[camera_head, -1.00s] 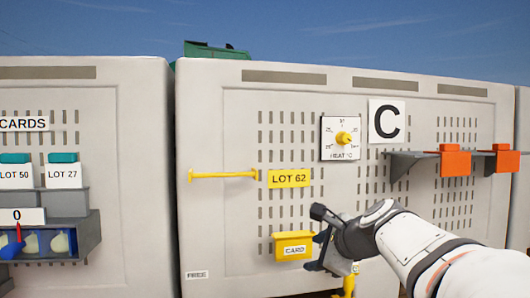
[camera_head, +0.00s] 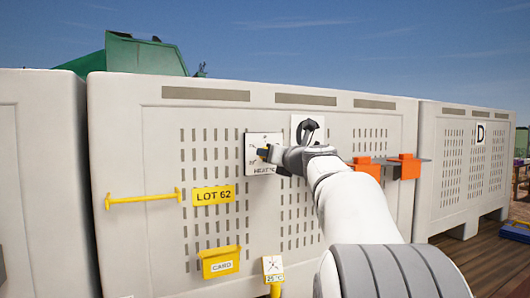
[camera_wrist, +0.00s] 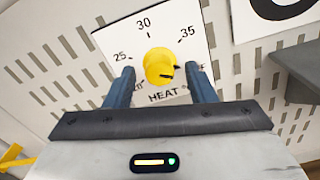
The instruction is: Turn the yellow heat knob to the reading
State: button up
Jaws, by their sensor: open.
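The yellow heat knob (camera_wrist: 158,66) sits on a white dial plate (camera_wrist: 112,40) marked 25, 30, 35 and HEAT in the wrist view. Its dark pointer mark points right and slightly down, below the 35. My gripper (camera_wrist: 159,72) is open, with one blue finger on each side of the knob and gaps between. I cannot tell how deep the fingers reach. In the head view my gripper (camera_head: 266,153) covers the knob in front of the dial plate (camera_head: 262,138). A small reading card (camera_head: 273,266) on a yellow post shows 25 °C and a dial symbol.
The pale bin wall carries a LOT 62 sign (camera_head: 213,195), a yellow card box (camera_head: 220,262) and a yellow bar (camera_head: 144,198). A partly hidden C sign (camera_head: 296,122) is beside the dial.

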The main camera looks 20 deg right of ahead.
jog(key=shift+w, duration=0.55)
jog(key=shift+c, duration=0.2)
